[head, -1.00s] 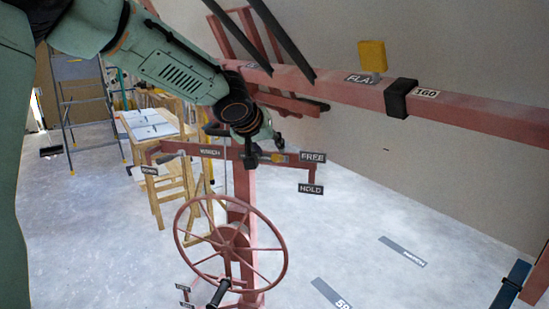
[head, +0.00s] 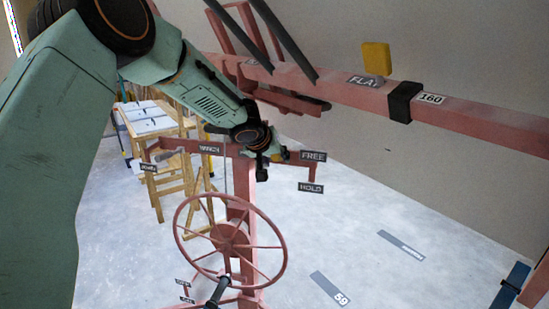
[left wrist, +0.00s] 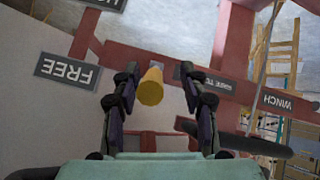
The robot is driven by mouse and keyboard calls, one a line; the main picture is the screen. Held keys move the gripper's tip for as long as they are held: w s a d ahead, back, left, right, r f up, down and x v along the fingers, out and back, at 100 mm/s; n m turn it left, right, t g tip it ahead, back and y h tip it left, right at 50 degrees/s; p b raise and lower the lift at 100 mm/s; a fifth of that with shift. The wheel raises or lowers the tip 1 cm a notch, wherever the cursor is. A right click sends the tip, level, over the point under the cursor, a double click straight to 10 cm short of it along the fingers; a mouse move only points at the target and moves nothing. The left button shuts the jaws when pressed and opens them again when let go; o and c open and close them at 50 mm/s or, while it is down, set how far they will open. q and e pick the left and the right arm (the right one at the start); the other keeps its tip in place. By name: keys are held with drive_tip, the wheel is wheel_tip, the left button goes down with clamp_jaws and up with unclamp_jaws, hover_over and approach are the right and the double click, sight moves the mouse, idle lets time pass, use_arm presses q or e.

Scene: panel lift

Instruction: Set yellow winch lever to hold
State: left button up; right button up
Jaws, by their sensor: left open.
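The yellow winch lever (head: 281,154) is on the red crossbar, beside the FREE sign (head: 313,156) and above the HOLD sign (head: 311,188). In the left wrist view the lever's yellow knob (left wrist: 151,87) shows between my spread fingers, nearer the left finger. My left gripper (head: 262,171) is at the lever and open; it also shows in the left wrist view (left wrist: 159,76). I cannot tell whether a finger touches the knob. Part of the lever is hidden behind my gripper in the head view. My right gripper is in neither view.
A red handwheel (head: 230,243) with a black crank handle stands below the crossbar. A long red beam (head: 470,118) with a black collar and yellow tag runs to the right. Wooden trestles and a small table (head: 150,120) stand behind left. Floor right of the wheel is mostly clear.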

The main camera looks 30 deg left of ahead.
use_arm(q)
drive_tip(key=shift+s+d+r, duration=0.2)
drive_tip(key=shift+d+r, duration=0.1)
drive_tip(key=shift+d, duration=0.15)
drive_tip(key=shift+s+d+r, duration=0.15)
drive_tip(key=shift+d+r, duration=0.1)
drive_tip(key=shift+d, duration=0.15)
drive_tip(key=c, duration=0.4)
drive_tip(key=shift+w+a+f, duration=0.1)
drive_tip(key=shift+a+f, duration=0.15)
drive_tip(key=shift+a, duration=0.25)
drive_tip(key=c, duration=0.3)
drive_tip(key=shift+c, duration=0.9)
drive_tip(key=shift+d, duration=0.2)
clamp_jaws()
drive_tip(key=shift+a, duration=0.1)
